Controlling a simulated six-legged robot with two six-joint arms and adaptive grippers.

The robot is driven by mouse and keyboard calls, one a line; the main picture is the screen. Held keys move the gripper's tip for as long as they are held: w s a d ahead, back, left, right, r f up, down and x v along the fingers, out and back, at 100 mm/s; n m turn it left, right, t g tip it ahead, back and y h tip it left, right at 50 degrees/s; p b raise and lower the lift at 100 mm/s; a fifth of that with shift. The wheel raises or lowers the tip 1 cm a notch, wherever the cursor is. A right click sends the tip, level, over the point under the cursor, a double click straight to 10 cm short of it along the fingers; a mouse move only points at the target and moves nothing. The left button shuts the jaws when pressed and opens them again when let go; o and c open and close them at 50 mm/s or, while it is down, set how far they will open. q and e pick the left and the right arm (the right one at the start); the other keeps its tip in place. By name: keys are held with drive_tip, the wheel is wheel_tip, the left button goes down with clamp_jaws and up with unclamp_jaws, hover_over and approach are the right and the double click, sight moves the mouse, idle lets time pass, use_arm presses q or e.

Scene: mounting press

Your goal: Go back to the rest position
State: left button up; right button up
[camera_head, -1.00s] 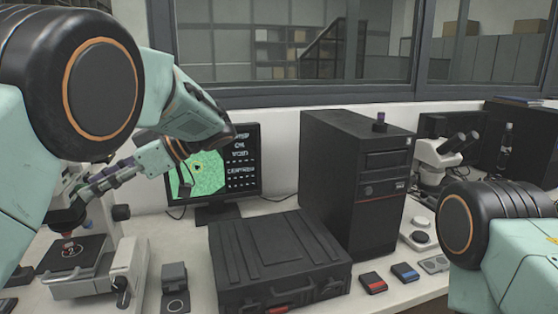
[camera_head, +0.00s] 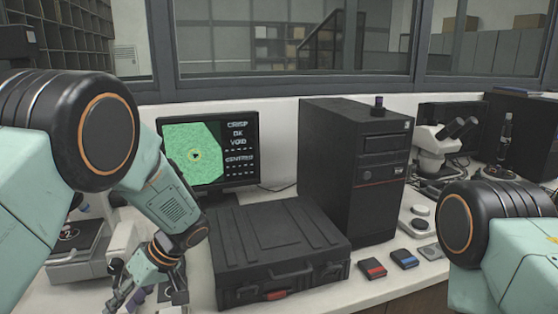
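My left gripper (camera_head: 135,294) hangs low at the lower left, pointing down in front of the microscope-like device (camera_head: 80,248). Its fingers are small and partly cut by the bottom edge, so whether they are open or shut is unclear. I see nothing clearly held in it. My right arm shows at the right edge, but its gripper is out of view.
A black case (camera_head: 275,245) lies just right of my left forearm. Behind it are a monitor (camera_head: 210,150) and a black computer tower (camera_head: 355,170). Red (camera_head: 372,267) and blue (camera_head: 404,258) blocks lie before the tower. A white microscope (camera_head: 435,150) stands right.

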use_arm(q)
drive_tip(key=s+d+f+m+h+b, duration=0.25)
drive_tip(key=s+f, duration=0.45)
drive_tip(key=f, duration=0.4)
drive_tip(key=s+d+f+m+h+b, duration=0.2)
drive_tip(key=s+d+f+m+h, duration=0.15)
drive_tip(key=s+f, duration=0.55)
drive_tip(key=s+f+m+t+h+b, duration=0.1)
drive_tip(key=s+f+m+b, duration=0.1)
drive_tip(key=s+f, duration=0.3)
drive_tip(key=s+d+f+m+t+b, duration=0.1)
drive_tip(key=s+f+m+b, duration=0.2)
drive_tip(key=s, duration=0.7)
wheel_tip(320, 180, down, 2)
drive_tip(key=shift+s+d+t+h, duration=0.2)
drive_tip(key=shift+t+h, duration=0.1)
drive_tip(key=shift+h, duration=0.1)
drive_tip(key=shift+w, duration=0.1)
drive_tip(key=shift+a, duration=0.1)
